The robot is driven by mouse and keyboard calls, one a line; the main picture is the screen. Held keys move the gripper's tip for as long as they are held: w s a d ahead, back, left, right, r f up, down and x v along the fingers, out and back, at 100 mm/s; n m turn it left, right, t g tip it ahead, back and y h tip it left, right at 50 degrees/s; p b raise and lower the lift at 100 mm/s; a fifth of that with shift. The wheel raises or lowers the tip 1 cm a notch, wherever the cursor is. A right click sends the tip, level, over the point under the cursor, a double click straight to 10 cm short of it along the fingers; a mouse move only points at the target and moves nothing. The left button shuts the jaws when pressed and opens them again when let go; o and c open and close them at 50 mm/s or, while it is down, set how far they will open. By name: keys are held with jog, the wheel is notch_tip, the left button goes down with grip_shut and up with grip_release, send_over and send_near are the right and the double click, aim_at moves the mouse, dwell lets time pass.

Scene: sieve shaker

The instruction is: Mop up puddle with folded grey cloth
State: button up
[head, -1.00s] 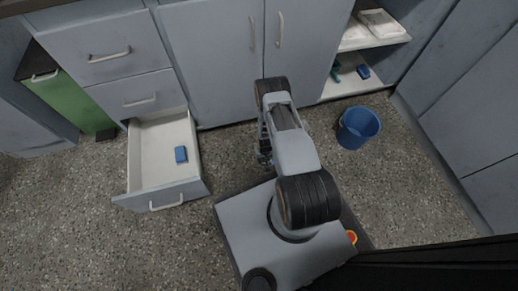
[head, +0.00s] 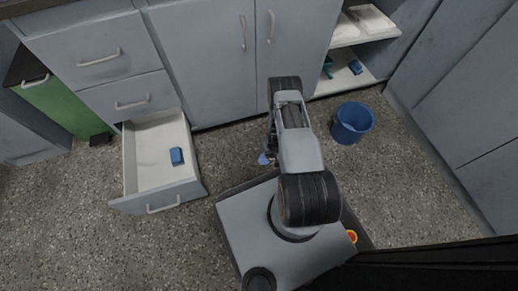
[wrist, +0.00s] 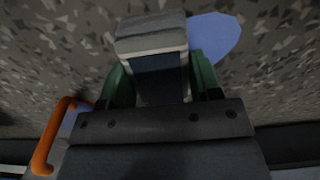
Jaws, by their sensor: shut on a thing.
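The puddle is a flat blue patch on the speckled floor. In the head view the puddle (head: 264,158) shows just left of my arm, partly covered by it. In the wrist view the puddle (wrist: 216,36) lies beyond and to the right of the held cloth. My gripper (wrist: 161,76) has green fingers shut on the folded cloth (wrist: 153,36), a thick block with a grey top, a pale band and a dark blue face. The cloth overlaps the puddle's left edge in the picture; I cannot tell whether it touches the floor. In the head view my gripper and the cloth are hidden behind my arm.
An open drawer (head: 130,160) with a blue block (head: 177,156) stands at left. A blue bucket (head: 352,123) stands on the floor at right, near open shelves (head: 345,80) with small items. Closed cabinet doors (head: 205,65) are behind. Floor right of my base is clear.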

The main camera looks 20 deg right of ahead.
jog(key=r, duration=0.1)
jog(key=d+r+p, duration=0.1)
jog(key=shift+s+r+p, duration=0.15)
jog(key=shift+r+p, duration=0.15)
jog(key=shift+r, duration=0.05)
jog(key=shift+r+p, duration=1.9)
jog(key=shift+r, duration=0.75)
jog(key=shift+a+f+b, duration=0.75)
jog(key=shift+f+b, duration=0.15)
jog(key=shift+f, duration=0.25)
jog(key=shift+a+f+b, duration=0.75)
jog(key=shift+f+b, duration=0.15)
jog(key=shift+f, duration=0.2)
jog(key=shift+a+f+b, duration=0.75)
jog(key=shift+f+b, duration=0.15)
jog(key=shift+f, duration=0.25)
jog(key=shift+f, duration=0.6)
jog(key=shift+a, duration=0.15)
